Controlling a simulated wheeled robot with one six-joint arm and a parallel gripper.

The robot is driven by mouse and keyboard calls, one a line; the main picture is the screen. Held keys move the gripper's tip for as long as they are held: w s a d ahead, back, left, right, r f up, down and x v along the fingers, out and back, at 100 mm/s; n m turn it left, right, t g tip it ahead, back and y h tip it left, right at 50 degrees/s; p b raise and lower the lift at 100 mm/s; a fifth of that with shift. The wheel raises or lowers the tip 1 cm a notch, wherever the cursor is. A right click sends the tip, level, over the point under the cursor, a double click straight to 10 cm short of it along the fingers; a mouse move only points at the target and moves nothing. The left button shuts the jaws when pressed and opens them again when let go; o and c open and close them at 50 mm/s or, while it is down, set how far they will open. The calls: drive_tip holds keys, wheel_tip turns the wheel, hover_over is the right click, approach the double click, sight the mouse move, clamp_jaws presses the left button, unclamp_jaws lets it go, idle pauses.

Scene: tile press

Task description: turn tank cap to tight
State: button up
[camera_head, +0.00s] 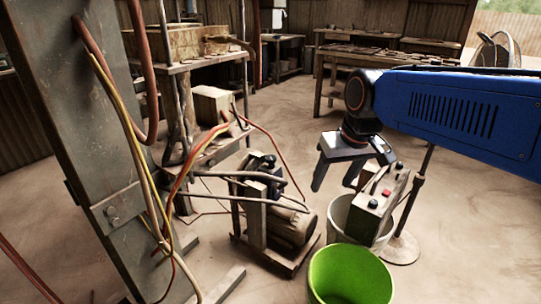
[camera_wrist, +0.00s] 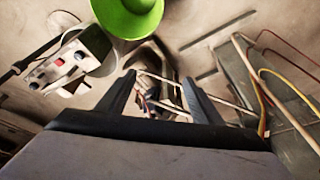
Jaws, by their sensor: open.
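The hydraulic unit stands low on the floor, with a rusty cylindrical body (camera_head: 292,226) and a dark block (camera_head: 262,168) with hoses. I cannot make out the tank cap on it or how tight it is. My gripper (camera_head: 350,174) is open and empty, above and to the right of the unit in the head view, pointing down. In the wrist view my gripper (camera_wrist: 158,80) shows two spread dark fingers, with part of the unit (camera_wrist: 152,98) visible between them, farther down. The fingers touch nothing that I can see.
A green bucket (camera_head: 350,275) and a pale bin (camera_head: 340,217) stand below. A steel press column (camera_head: 85,140) with red and yellow hoses is at left. Benches stand behind; open floor lies between.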

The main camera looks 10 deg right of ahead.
drive_tip(key=w+r+n, duration=0.1)
drive_tip(key=w+r, duration=0.4)
drive_tip(key=w, duration=0.8)
drive_tip(key=n+g, duration=0.2)
drive_tip(key=g, duration=0.1)
hover_over(270, 157)
wheel_tip(270, 157, down, 10)
drive_tip(key=shift+h, duration=0.3)
wheel_tip(270, 157, down, 17)
drive_tip(key=shift+s+d+f, duration=0.1)
drive_tip(key=shift+s, duration=0.05)
drive_tip(key=c, duration=1.1)
